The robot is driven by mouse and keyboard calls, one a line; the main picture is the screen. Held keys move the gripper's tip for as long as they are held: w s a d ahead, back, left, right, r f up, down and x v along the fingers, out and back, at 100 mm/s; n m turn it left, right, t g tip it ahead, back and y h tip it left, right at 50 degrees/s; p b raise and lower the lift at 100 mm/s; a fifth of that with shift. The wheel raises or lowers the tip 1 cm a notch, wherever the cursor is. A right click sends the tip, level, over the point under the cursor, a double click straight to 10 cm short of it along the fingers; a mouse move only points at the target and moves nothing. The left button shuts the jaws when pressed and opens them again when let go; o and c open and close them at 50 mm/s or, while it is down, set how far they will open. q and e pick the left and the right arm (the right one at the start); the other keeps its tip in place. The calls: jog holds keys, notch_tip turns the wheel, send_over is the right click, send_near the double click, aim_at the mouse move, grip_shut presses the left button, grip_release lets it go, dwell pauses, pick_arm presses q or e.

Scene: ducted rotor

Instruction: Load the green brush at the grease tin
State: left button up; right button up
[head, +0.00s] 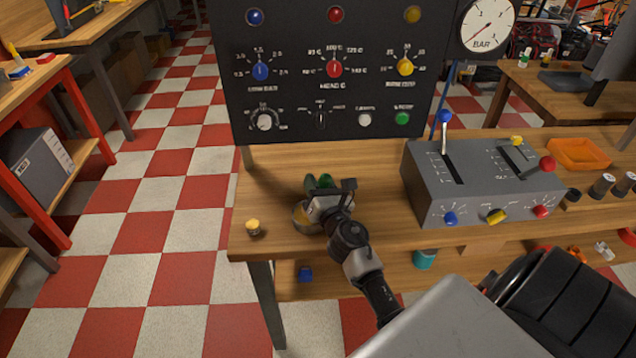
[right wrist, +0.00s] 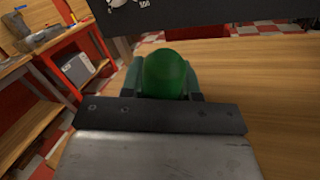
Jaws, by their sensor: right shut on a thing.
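My right gripper (head: 320,192) is over the left part of the workbench in the head view. It is shut on the green brush (right wrist: 165,75), whose rounded green end shows between the fingers in the right wrist view. In the head view a bit of the green brush (head: 325,181) shows beyond the gripper. The grease tin (head: 303,221), a round tin with yellowish content, stands on the bench right under the gripper and is partly hidden by it. The brush's lower end is hidden, so I cannot tell whether it touches the grease. My left gripper is not in view.
A black panel (head: 300,120) with dials stands at the bench's back. A grey control box (head: 480,190) with levers stands to the right. A small yellow-topped piece (head: 254,228) is near the left front corner. An orange tray (head: 578,154) lies at the far right.

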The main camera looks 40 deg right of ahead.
jog(key=shift+f, duration=0.15)
notch_tip(320, 180, up, 7)
jog(key=p, duration=0.6)
jog(key=shift+p, duration=0.35)
dwell(0.7)
